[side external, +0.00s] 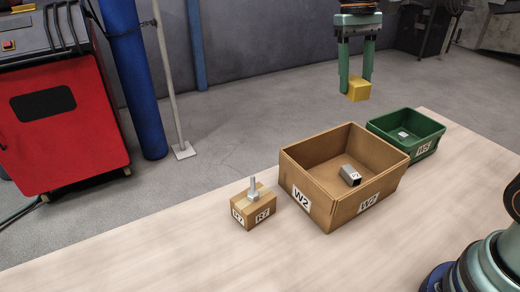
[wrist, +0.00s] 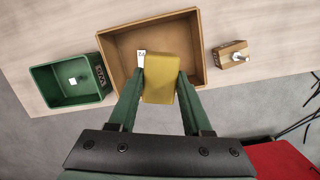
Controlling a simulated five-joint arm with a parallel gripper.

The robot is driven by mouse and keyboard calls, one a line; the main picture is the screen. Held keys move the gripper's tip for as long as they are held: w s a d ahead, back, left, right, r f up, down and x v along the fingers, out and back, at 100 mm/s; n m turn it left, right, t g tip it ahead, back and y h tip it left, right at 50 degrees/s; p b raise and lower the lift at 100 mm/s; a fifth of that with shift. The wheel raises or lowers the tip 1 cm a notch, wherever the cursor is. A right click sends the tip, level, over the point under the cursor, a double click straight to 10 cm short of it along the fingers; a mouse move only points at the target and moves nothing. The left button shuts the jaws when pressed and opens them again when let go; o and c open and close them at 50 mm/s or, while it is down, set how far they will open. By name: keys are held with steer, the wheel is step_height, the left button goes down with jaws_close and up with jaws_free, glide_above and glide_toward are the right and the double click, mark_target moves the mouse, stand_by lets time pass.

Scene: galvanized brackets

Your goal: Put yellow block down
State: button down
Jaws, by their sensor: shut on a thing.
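The yellow block (side external: 358,90) is held between the green fingers of my gripper (side external: 356,82), up in the air above the bench. In the wrist view the block (wrist: 160,78) sits between the two fingertips of my gripper (wrist: 161,88), in front of the brown box W2 (wrist: 198,50). In the side view that open box (side external: 309,203) stands on the bench, lower and to the left of the block. A small grey bracket piece (side external: 350,175) lies inside it; in the wrist view the block partly overlaps it.
A green bin (side external: 376,126) with a small pale piece (side external: 402,134) inside stands right of the brown box. A small brown carton R7 (side external: 240,217) with a metal bracket (side external: 253,190) on top stands left. The bench (side external: 140,255) is clear at front left.

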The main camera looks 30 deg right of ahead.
steer(key=s+f+n, duration=0.3)
steer(key=s+f, duration=0.2)
steer(key=f, duration=0.6)
steer(key=shift+s, duration=0.1)
steer(key=s+d+r+m, duration=0.1)
steer(key=s+d+m, duration=0.4)
steer(key=d+m, duration=0.3)
steer(key=s+d+r+m+y, duration=0.1)
steer(key=s+d+r+m, duration=0.1)
steer(key=s+d+m, duration=0.3)
steer(key=d+m, duration=0.4)
steer(key=d, duration=0.3)
steer(key=shift+s+d+y, duration=0.25)
steer(key=shift+d+y, duration=0.05)
steer(key=shift+d, duration=0.1)
steer(key=shift+f, duration=0.1)
steer(key=w+d+x, duration=0.1)
steer(key=x, duration=0.5)
steer(key=w+x, duration=0.1)
steer(key=x, duration=0.5)
steer(key=w+d+f+x, duration=0.1)
steer(key=x, duration=0.6)
steer(key=shift+w+d, duration=0.25)
steer(key=shift+w, duration=0.05)
steer(key=shift+f, duration=0.15)
